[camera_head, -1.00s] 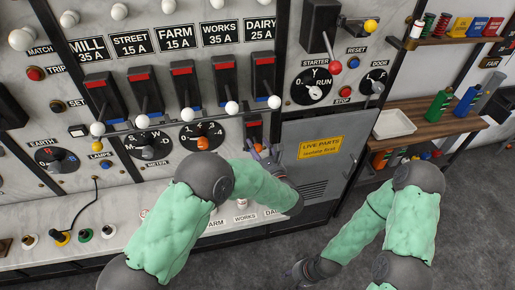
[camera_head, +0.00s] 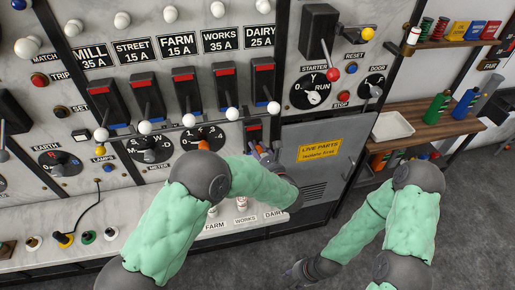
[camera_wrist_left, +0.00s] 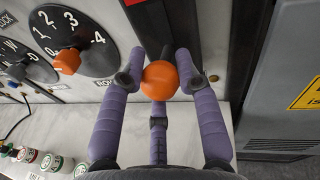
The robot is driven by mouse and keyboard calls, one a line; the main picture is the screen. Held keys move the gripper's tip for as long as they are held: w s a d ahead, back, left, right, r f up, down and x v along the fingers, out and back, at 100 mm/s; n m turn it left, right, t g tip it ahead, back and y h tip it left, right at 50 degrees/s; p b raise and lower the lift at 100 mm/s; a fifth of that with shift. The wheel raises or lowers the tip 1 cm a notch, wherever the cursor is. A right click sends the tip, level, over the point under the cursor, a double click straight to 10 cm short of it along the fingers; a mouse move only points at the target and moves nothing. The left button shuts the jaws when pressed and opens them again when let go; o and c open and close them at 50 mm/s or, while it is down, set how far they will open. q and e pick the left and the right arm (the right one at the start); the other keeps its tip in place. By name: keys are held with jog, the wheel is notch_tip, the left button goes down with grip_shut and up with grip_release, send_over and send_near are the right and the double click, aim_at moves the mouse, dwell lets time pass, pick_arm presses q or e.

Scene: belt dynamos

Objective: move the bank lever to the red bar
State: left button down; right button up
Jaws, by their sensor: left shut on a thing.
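The bank lever has an orange ball knob (camera_wrist_left: 160,81), with its black housing (camera_wrist_left: 157,22) just beyond in the left wrist view. The purple fingers of my left gripper (camera_wrist_left: 162,84) are around the knob and shut on it. In the head view my left gripper (camera_head: 262,150) is just below a small black switch housing with a red bar (camera_head: 253,127), under the DAIRY switch.
Several white-knobbed switch levers joined by a grey rail (camera_head: 190,121) are above my left gripper. A dial with an orange pointer (camera_wrist_left: 68,61) is to its left. A grey cabinet with a yellow sign (camera_head: 320,149) is to its right. A wooden shelf holds a white tray (camera_head: 392,127).

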aim_at(251, 139)
pick_arm(q)
jog(key=r+g+p, duration=0.1)
jog(key=g+p, duration=0.1)
jog(key=p, duration=0.1)
jog(key=w+r+g+h+p, duration=0.1)
jog(key=r+p, duration=0.1)
jog(key=p, duration=0.1)
jog(key=shift+a+m+g+h+p, duration=0.15)
jog(key=shift+m+g+h+p, duration=0.15)
jog(key=shift+g, duration=0.1)
jog(key=shift+w+r+g+h+p, duration=0.25)
jog(key=shift+g+p, duration=0.45)
jog(key=shift+p, duration=0.55)
jog(key=c, duration=0.9)
grip_release()
jog(key=shift+a+f, duration=0.1)
jog(key=shift+o, duration=0.2)
jog(key=shift+s, duration=0.15)
jog(key=v, duration=1.2)
